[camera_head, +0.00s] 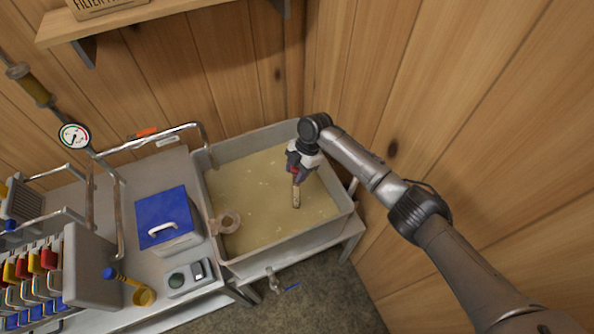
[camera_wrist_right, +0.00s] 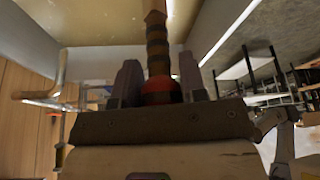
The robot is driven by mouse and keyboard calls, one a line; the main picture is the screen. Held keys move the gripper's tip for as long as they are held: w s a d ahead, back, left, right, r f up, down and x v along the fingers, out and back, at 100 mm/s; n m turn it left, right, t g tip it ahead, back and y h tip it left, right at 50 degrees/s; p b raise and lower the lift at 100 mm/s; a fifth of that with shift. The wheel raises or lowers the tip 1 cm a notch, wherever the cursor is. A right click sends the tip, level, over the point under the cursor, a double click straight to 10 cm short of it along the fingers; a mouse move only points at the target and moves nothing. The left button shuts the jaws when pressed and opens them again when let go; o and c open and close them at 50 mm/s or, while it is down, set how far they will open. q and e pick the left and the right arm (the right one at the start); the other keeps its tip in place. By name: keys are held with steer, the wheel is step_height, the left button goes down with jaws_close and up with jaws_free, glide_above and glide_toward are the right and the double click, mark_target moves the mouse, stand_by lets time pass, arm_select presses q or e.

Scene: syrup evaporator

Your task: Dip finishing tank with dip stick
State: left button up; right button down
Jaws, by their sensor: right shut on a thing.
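The finishing tank (camera_head: 300,237) is a grey rectangular metal tank in the corner, holding pale amber liquid (camera_head: 262,180). My right gripper (camera_head: 296,173) is over the tank, right of its middle. It is shut on the dip stick (camera_head: 296,196), which points down towards the liquid. In the right wrist view the dip stick (camera_wrist_right: 156,48) is brown with dark bands and a red part between the two fingers. Its free end shows there; whether it touches the liquid I cannot tell. My left gripper is out of view.
A blue-lidded box (camera_head: 165,216) stands on the metal bench left of the tank. A round strainer-like piece (camera_head: 228,221) sits at the tank's left edge. A yellow scoop (camera_head: 143,296) and a small device (camera_head: 197,270) lie in front. Wooden walls close the back and right.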

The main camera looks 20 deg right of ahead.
step_height(320, 180, up, 28)
steer(key=p, duration=2.2)
stand_by(0.8)
steer(key=shift+f, duration=0.1)
stand_by(0.3)
